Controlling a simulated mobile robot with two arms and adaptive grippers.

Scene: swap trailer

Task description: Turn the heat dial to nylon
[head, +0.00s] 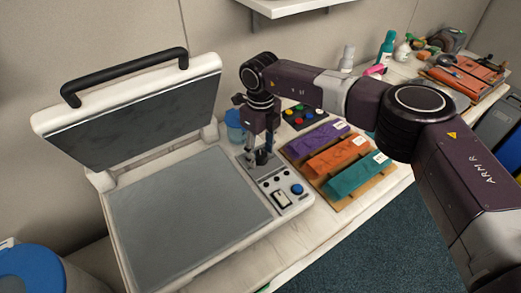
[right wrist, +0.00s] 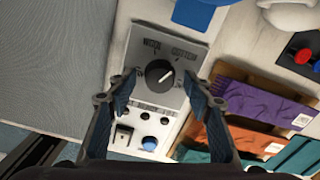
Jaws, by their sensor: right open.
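The heat dial (right wrist: 160,73) is a round black knob on a grey plate, seen in the right wrist view. Its light pointer mark is angled to the upper right. Labels are printed around it, but I cannot read them surely. My right gripper (head: 258,158) points down over the press's control panel (head: 291,199). In the right wrist view the open fingers (right wrist: 160,78) stand on the left and right of the dial, with gaps visible on both sides. In the head view the gripper hides the dial. My left gripper is not in view.
The press lid (head: 140,110) is raised, with its lower plate (head: 185,215) bare at left. A rocker switch and a blue button (head: 297,189) sit in front of the dial. Purple, orange and teal cloths (head: 355,175) lie on a wooden rack at right. A blue container (head: 235,130) stands behind.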

